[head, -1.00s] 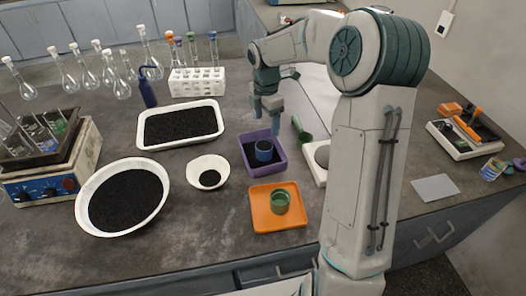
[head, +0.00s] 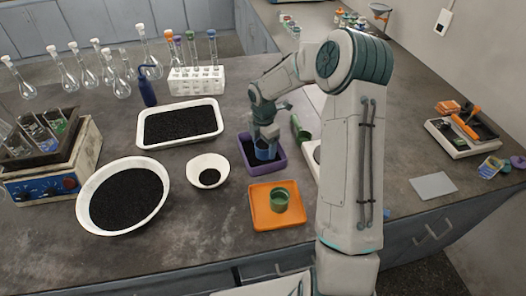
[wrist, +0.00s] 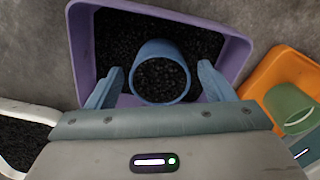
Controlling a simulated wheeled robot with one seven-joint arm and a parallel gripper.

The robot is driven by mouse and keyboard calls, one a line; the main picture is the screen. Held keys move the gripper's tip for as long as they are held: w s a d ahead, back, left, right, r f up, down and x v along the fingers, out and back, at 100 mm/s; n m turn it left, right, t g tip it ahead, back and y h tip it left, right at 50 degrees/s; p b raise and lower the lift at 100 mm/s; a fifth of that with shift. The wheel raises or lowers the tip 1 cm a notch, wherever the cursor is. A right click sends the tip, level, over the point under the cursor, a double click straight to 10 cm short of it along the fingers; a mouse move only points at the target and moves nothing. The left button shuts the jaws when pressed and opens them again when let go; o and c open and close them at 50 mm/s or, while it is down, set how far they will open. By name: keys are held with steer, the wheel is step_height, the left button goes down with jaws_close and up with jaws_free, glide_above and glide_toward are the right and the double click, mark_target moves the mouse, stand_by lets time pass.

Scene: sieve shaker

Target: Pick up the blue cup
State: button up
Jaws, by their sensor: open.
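The blue cup (wrist: 160,78) stands in a purple tray (wrist: 83,50) that holds black grains, and dark grains show inside the cup too. In the head view the cup (head: 265,150) is partly hidden by my gripper (head: 266,140). In the wrist view my gripper (wrist: 160,88) is open, with one blue finger on each side of the cup. A gap shows between each finger and the cup. I cannot tell how far down the fingers reach along the cup.
An orange tray (head: 262,217) with a green cup (head: 279,200) is in front of the purple tray. A white bowl (head: 195,171) is to the left. A white tray (head: 215,105) of black grains lies behind it. A green object (head: 300,130) lies close on the right.

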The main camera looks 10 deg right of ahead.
steer(key=shift+f, duration=1.15)
steer(key=c, duration=1.1)
